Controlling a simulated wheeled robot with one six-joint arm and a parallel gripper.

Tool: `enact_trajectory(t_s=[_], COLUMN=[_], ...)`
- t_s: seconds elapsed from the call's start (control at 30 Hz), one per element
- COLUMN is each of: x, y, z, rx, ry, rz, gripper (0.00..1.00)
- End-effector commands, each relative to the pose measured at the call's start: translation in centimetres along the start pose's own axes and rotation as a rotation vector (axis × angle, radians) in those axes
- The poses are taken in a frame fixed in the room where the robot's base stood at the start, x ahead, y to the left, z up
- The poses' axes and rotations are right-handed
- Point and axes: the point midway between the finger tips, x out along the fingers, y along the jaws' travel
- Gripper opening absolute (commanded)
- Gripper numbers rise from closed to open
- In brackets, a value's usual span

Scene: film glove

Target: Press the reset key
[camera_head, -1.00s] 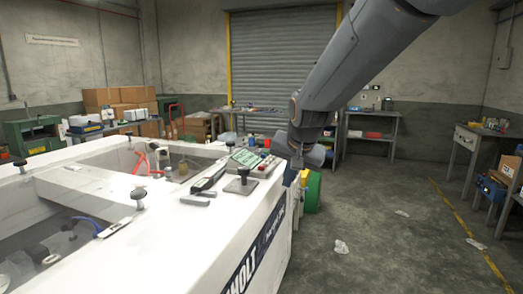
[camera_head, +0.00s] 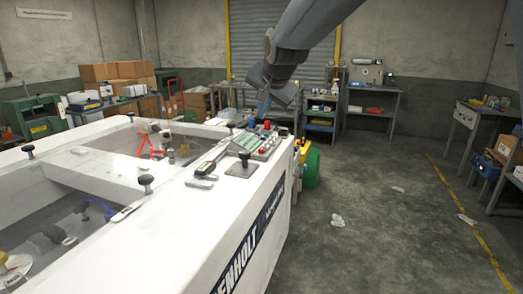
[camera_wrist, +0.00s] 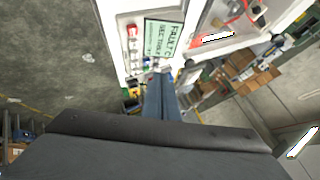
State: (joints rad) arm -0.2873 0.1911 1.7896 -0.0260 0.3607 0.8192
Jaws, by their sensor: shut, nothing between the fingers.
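The control panel (camera_head: 256,145) lies on the far right end of the white machine top in the head view. In the wrist view its green screen (camera_wrist: 164,38) shows large dark text, partly readable as "FAULT". A red button (camera_wrist: 132,30) and pale keys beside the screen are small; I cannot read a reset label on any of them. My gripper (camera_wrist: 158,78) is shut and empty, its narrow blue-grey fingers pointing towards the panel's near edge. In the head view my gripper (camera_head: 263,106) hangs above and behind the panel, apart from it.
Floor to the right is mostly clear.

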Motion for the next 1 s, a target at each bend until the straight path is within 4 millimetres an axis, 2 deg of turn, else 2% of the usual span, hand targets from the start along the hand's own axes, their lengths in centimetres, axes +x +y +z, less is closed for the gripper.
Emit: enact_trajectory(t_s=[0.63, 1.0], x=[5.2, 5.9], y=[3.8, 4.3], z=[3.7, 4.3], rx=[0.000, 0.000], ry=[-0.001, 0.000], rz=[0.000, 0.000], gripper=[0.00, 0.00])
